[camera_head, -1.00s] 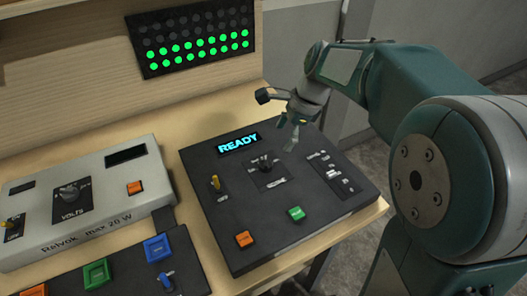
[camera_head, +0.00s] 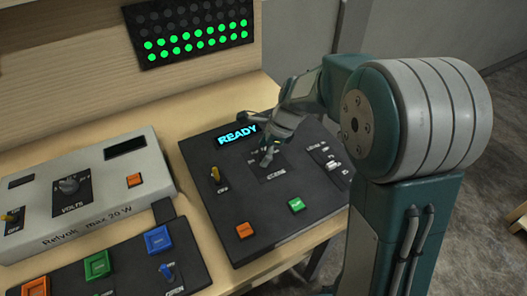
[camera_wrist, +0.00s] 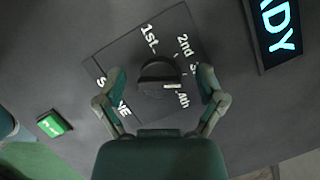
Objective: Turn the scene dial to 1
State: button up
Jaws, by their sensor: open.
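The scene dial (camera_wrist: 160,78) is a dark round knob on a square labelled plate in the wrist view. Labels 1st, 2nd and 4th are readable around it, and another is partly hidden by a finger. A pale mark on the knob lies on the side near 4th. My gripper (camera_wrist: 161,74) is open, with one finger on each side of the dial; whether they touch it I cannot tell. In the head view my gripper (camera_head: 268,154) is over the dial plate (camera_head: 271,176) and hides most of the knob.
The dark console (camera_head: 232,205) also carries a READY display (camera_head: 237,134), a yellow toggle (camera_head: 216,174), an orange button (camera_head: 244,230) and a green button (camera_head: 296,204). A grey volts unit (camera_head: 100,200) and another button panel (camera_head: 125,270) stand to the left.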

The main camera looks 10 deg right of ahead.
jog(key=shift+f, duration=0.1)
jog(key=c, duration=1.2)
jog(key=shift+o, duration=0.2)
jog(key=shift+n, duration=0.4)
jog(key=n+g, duration=0.1)
jog(key=n, duration=0.2)
jog(key=shift+s+n+g, duration=0.1)
jog(key=shift+n+g, duration=0.3)
jog(key=n+g, duration=0.1)
jog(key=n, duration=0.1)
jog(key=n+h, duration=0.1)
jog(key=n, duration=0.2)
jog(key=shift+n+g+h, duration=0.3)
jog(key=shift+g, duration=0.1)
jog(key=n+h, duration=0.1)
jog(key=n, duration=0.3)
jog(key=shift+s+d+n+g, duration=0.1)
jog(key=shift+n+g, duration=0.2)
jog(key=shift+g, duration=0.1)
jog(key=n+h, duration=0.2)
jog(key=n, duration=0.2)
jog(key=shift+d+n, duration=0.1)
jog(key=shift+n, duration=0.6)
